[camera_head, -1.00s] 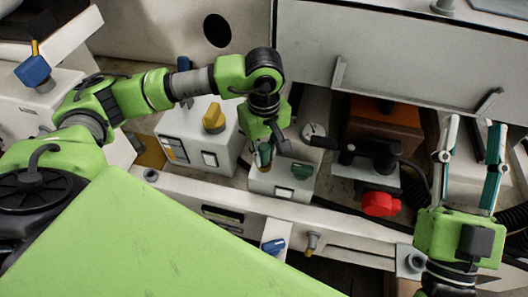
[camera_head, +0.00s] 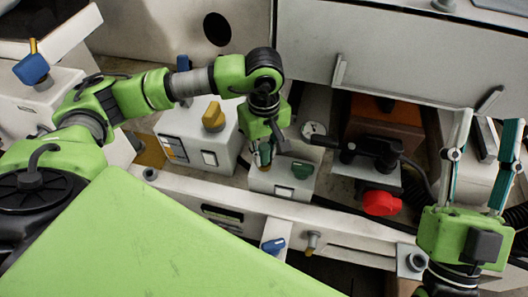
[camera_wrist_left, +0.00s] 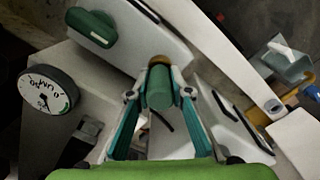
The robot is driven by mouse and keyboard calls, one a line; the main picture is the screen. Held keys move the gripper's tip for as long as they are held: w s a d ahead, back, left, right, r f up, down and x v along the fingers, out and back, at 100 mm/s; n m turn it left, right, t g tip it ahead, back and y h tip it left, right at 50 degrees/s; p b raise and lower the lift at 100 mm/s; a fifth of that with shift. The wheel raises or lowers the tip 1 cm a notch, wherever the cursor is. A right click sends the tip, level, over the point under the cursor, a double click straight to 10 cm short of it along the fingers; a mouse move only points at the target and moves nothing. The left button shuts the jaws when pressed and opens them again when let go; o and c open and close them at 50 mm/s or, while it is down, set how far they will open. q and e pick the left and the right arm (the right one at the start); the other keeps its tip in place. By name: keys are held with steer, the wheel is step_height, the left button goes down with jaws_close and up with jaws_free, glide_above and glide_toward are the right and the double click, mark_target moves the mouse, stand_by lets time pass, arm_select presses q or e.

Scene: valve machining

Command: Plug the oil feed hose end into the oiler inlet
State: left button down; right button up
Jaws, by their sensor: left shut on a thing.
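My left gripper (camera_head: 264,155) points down over a small white box in the head view. In the left wrist view, its teal fingers (camera_wrist_left: 160,95) are shut on a green cylinder with a brass-coloured tip (camera_wrist_left: 159,88), which looks like the oil feed hose end. The tip points toward the white box (camera_wrist_left: 150,48); the wrist view does not show clearly whether they touch. The oiler inlet cannot be made out for certain and may be hidden behind the cylinder. My right gripper (camera_head: 487,130) is open and empty at the right, fingers pointing up the picture.
A green knob (camera_head: 302,171) sits on the white box, with a round gauge (camera_head: 313,131) behind it. A black device with a red knob (camera_head: 382,203) stands to the right. A box with a yellow knob (camera_head: 213,117) stands left. A white rail (camera_head: 340,218) runs in front.

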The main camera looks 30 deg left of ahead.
arm_select(q)
steer(key=c, duration=1.8)
jaws_free()
steer(key=shift+o, duration=0.2)
steer(key=shift+r, duration=0.15)
step_height(320, 180, up, 12)
steer(key=shift+f, duration=0.15)
